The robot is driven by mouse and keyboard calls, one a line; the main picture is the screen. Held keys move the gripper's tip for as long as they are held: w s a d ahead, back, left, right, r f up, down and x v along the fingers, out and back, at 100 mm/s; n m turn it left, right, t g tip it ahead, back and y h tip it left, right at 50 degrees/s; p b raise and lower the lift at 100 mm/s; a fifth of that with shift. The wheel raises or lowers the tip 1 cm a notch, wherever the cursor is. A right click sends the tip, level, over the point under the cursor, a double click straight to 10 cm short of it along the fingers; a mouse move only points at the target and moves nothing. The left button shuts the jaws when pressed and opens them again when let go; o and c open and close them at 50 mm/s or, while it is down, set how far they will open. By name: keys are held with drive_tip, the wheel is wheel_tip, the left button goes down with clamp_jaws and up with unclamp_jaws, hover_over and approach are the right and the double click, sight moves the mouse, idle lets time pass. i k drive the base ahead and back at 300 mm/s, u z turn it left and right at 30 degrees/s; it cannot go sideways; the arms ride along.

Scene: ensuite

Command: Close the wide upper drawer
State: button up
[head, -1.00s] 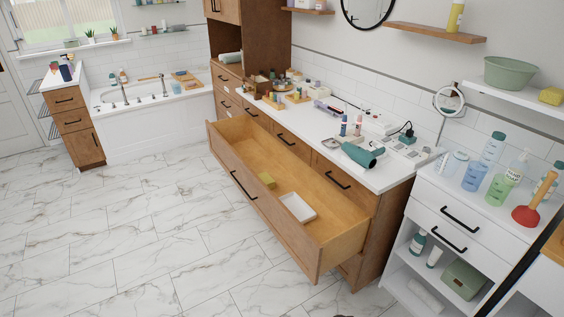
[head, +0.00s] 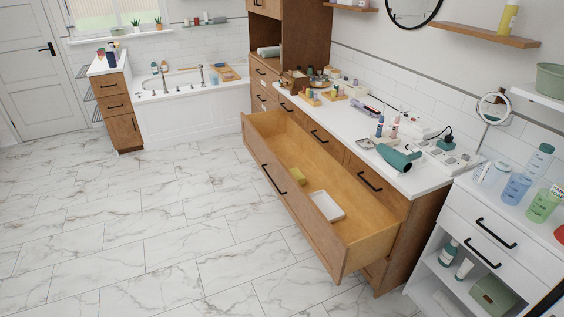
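The wide drawer (head: 296,229) of the wooden vanity is pulled far out over the floor. Its front carries a long black handle (head: 273,179). My gripper is not in the head view.
The marble-tiled floor (head: 140,220) left of the drawer is clear. A white cabinet (head: 470,235) with bottles stands at the right. A teal hair dryer (head: 398,157) lies near the counter's front edge. A bathtub (head: 190,115) is at the back.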

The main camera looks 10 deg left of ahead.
sight(368, 233)
drive_tip(key=z, duration=0.6)
drive_tip(key=i, duration=1)
drive_tip(key=z, duration=0.9)
drive_tip(key=k, duration=0.15)
drive_tip(key=u, duration=3.05)
